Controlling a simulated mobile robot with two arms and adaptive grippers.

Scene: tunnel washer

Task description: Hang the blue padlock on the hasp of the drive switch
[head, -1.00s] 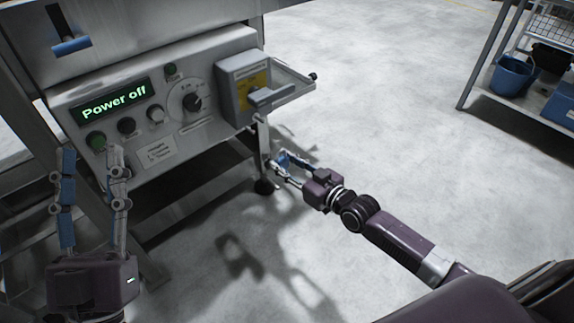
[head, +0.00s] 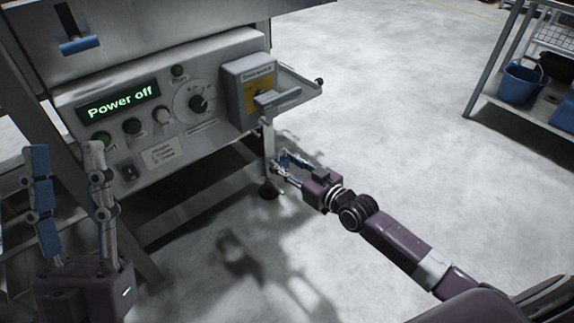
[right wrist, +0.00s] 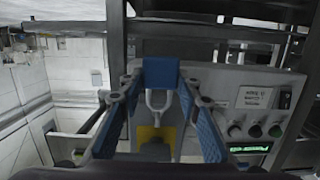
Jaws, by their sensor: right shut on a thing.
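The blue padlock (right wrist: 160,72) is between my right gripper's fingertips in the right wrist view, its metal shackle (right wrist: 157,102) pointing down in that picture. My right gripper (head: 279,164) is shut on it, below and slightly right of the drive switch in the head view. There the padlock is hard to tell from the blue finger pads. The drive switch (head: 234,97) is a grey box with a yellow plate and a grey handle (head: 275,99). Its hasp cannot be made out clearly. My left gripper (head: 66,150) is open and empty, at the panel's left end.
The control panel (head: 90,122) has a green "Power off" display (head: 118,100), knobs and buttons. A small ledge with a dark knob (head: 319,81) sticks out right of the switch. A machine leg (head: 268,150) stands beside my right gripper. A shelf with a blue bucket (head: 524,82) is far right; open floor lies between.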

